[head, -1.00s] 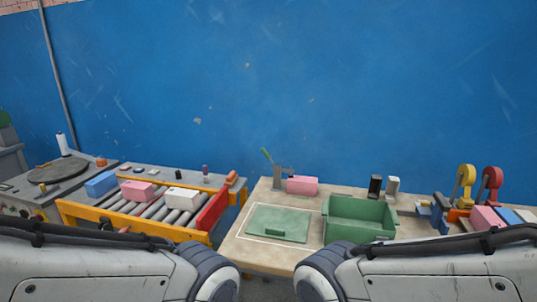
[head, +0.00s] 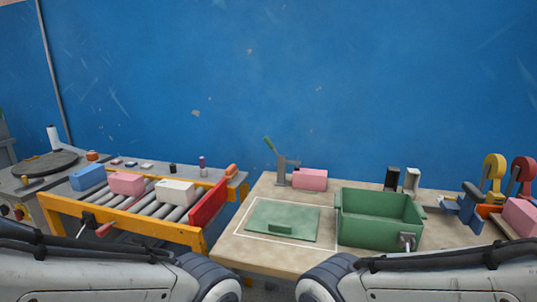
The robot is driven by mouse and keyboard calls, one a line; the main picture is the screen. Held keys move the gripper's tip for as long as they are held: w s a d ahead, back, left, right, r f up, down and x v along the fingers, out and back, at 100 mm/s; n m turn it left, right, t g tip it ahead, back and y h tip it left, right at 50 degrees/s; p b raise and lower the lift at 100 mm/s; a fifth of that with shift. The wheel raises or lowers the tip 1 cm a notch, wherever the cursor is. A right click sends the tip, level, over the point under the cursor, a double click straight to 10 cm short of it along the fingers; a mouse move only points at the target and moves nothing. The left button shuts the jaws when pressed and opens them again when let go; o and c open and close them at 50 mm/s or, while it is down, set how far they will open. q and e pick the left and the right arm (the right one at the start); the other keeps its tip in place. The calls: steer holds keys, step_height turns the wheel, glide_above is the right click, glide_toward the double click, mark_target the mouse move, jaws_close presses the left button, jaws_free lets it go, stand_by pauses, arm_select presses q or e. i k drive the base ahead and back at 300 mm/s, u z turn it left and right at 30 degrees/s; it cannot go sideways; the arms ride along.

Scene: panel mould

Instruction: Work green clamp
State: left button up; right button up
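The green clamp (head: 270,146) stands at the back left of the pale bench, a grey upright body with a green handle slanting up and to the left. A pink block (head: 312,180) sits just right of its body; I cannot tell whether they touch. A flat green lidded panel (head: 283,222) lies in a white outline in front of the clamp. My two arms cross the bottom of the head view, well in front of the clamp. Neither gripper shows.
A green bin (head: 375,202) stands right of the panel. Yellow (head: 490,172) and red (head: 523,175) tools stand at the far right, near a blue tool (head: 467,208). A yellow-framed roller conveyor (head: 120,222) carrying blocks is at left. A gap separates it from the pale bench (head: 232,250).

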mark_target(266, 139)
steer(key=k, duration=0.65)
steer(key=u, duration=0.5)
steer(key=i, duration=0.55)
steer(key=u, duration=0.65)
steer(key=i, duration=0.8)
steer(key=z, duration=0.45)
steer(key=i, duration=0.6)
steer(key=z, duration=1)
steer(key=i, duration=0.25)
steer(key=z, duration=0.2)
